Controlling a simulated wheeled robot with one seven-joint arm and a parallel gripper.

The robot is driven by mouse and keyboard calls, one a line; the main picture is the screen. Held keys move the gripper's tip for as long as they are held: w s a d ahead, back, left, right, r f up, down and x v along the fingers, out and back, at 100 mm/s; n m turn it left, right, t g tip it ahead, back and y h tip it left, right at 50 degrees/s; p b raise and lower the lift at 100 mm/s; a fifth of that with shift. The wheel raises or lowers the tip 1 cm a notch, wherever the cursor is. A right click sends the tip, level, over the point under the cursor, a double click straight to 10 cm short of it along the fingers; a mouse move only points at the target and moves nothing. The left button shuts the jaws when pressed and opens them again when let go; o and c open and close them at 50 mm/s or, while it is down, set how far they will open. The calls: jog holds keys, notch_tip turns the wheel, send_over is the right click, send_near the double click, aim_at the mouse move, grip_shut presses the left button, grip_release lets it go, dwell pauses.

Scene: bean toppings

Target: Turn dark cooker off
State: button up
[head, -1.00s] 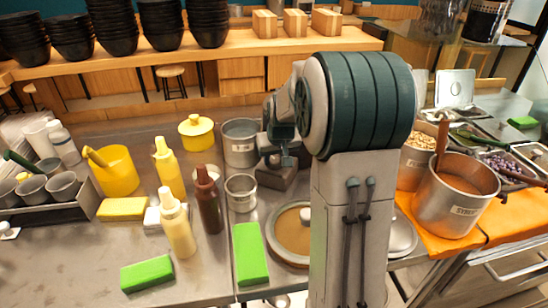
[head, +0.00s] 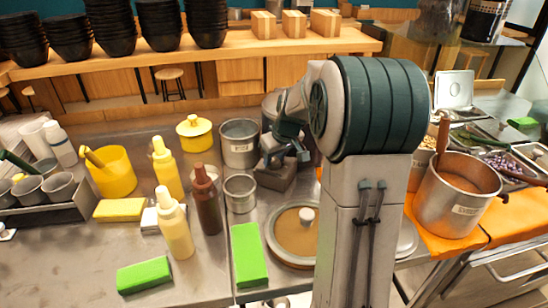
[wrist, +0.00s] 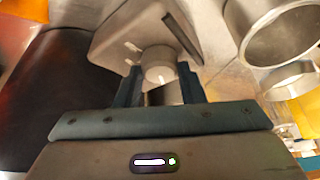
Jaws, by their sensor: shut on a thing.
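The dark cooker's grey base (head: 275,176) stands on the steel counter, partly hidden behind my arm in the head view. In the wrist view, its dark rounded body (wrist: 45,95) fills the left side and its grey front panel (wrist: 120,32) lies ahead. A round pale knob (wrist: 158,64) stands out from this panel. My gripper (wrist: 160,88) has one finger on each side of the knob and is shut on it. In the head view my gripper (head: 290,155) is at the cooker's base; the knob is hidden there.
A steel pot (head: 239,145) and a smaller steel can (head: 240,195) stand just left of the cooker. A round lidded pan (head: 290,240) is in front. Sauce bottles (head: 207,200) and a green sponge (head: 249,255) are further left. A large syrup pot (head: 455,205) stands right.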

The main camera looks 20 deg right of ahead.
jog(key=o, duration=1)
jog(key=shift+r, duration=0.15)
jog(key=v, duration=1.3)
jog(key=shift+s+r, duration=0.15)
jog(key=shift+r, duration=0.15)
